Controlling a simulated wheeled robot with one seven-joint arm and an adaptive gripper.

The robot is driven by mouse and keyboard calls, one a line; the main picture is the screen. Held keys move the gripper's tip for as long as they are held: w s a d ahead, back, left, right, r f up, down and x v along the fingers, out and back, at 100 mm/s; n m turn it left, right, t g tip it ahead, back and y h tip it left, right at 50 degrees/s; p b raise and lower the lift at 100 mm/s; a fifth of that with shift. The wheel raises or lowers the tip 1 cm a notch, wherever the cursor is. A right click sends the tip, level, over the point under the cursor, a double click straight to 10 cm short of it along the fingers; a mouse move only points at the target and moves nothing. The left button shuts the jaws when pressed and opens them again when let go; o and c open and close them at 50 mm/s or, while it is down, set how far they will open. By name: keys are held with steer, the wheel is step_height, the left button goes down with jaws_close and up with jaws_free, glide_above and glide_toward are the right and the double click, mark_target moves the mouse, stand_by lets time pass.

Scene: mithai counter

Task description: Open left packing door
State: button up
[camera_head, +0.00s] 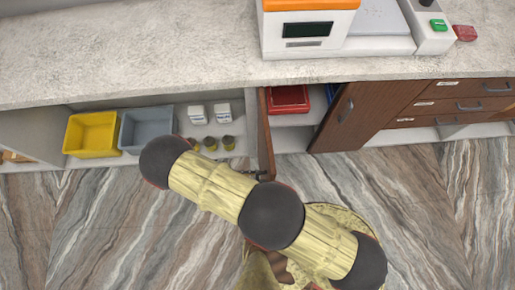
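Two brown doors stand at the middle cabinet under the counter. The left door (266,125) is swung out and seen nearly edge-on, so the left part of the opening shows. The right door (352,116) has a dark handle and stands at a slant to the right of the opening. Inside are a red tray (289,98) and part of a blue bin (331,92). My arm crosses the lower middle of the view, up to the left. My gripper is not visible; the lower end of the left door is close to my arm.
An open shelf on the left holds a yellow bin (92,134), a grey bin (147,129), white containers (197,114) and small jars (228,142). Brown drawers (455,106) are at the right. An orange-topped machine (309,30) stands on the counter (150,50). Floor (430,200) is clear at right.

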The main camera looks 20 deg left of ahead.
steer(key=shift+r, duration=0.1)
step_height(320, 180, up, 10)
steer(key=shift+f, duration=0.1)
stand_by(0.5)
stand_by(0.5)
